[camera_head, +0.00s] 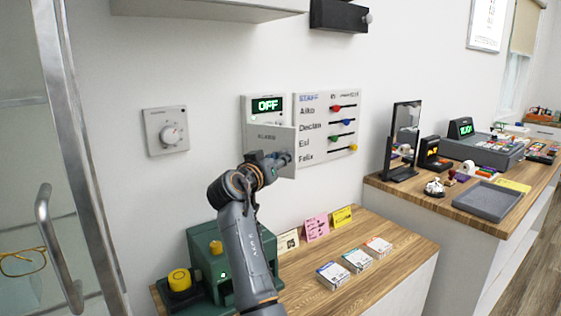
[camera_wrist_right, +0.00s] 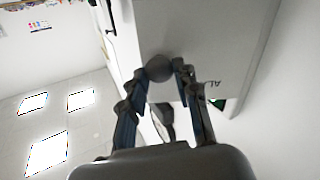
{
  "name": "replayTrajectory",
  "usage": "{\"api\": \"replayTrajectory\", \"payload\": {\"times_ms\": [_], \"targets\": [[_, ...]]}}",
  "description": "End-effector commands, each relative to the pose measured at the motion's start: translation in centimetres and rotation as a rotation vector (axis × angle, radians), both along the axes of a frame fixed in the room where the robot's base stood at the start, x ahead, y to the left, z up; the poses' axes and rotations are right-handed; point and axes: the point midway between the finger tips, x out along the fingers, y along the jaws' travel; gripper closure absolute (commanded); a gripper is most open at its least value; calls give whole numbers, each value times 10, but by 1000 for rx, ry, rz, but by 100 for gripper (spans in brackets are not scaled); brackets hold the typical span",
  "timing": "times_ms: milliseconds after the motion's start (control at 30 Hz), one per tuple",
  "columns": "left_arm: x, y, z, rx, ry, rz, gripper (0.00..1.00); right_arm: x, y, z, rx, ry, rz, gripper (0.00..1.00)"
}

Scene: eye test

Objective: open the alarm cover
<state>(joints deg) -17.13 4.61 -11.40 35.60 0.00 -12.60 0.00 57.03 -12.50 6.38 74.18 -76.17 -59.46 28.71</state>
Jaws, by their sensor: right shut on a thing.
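The alarm cover (camera_head: 266,134) is a pale grey flap marked with faint lettering, below a green "OFF" display (camera_head: 267,105) on the wall unit. It also fills the upper middle of the right wrist view (camera_wrist_right: 205,45). My right gripper (camera_head: 281,160) is at the cover's lower right part. In the wrist view its two fingers (camera_wrist_right: 165,78) are shut on a round dark grey knob (camera_wrist_right: 159,67) at the cover's edge. The gripper hides the knob in the head view. How far the cover stands off its unit is hard to tell. My left gripper is not in view.
A staff board (camera_head: 345,105) with coloured sliders hangs close on the right. A wall dial (camera_head: 170,134) is to the left. Below stand a green machine (camera_head: 204,246), small cards and boxes (camera_head: 357,260) on a wooden counter (camera_head: 405,245). A glass door handle (camera_head: 50,235) is far left.

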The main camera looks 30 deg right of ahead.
Motion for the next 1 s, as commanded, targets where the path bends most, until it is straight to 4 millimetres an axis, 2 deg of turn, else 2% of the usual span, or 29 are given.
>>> {"api": "replayTrajectory", "payload": {"times_ms": [233,267,367,733,867,1000], "targets": [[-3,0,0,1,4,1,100,0,1,0,0,0,2,100],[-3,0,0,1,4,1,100,0,1,0,0,0,2,65],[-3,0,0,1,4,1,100,0,0,0,0,0,2,46],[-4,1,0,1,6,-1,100,0,0,5,0,-1,1,46],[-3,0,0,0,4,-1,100,0,0,24,0,-5,2,46],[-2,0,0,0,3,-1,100,0,0,52,1,-4,1,46]]}}
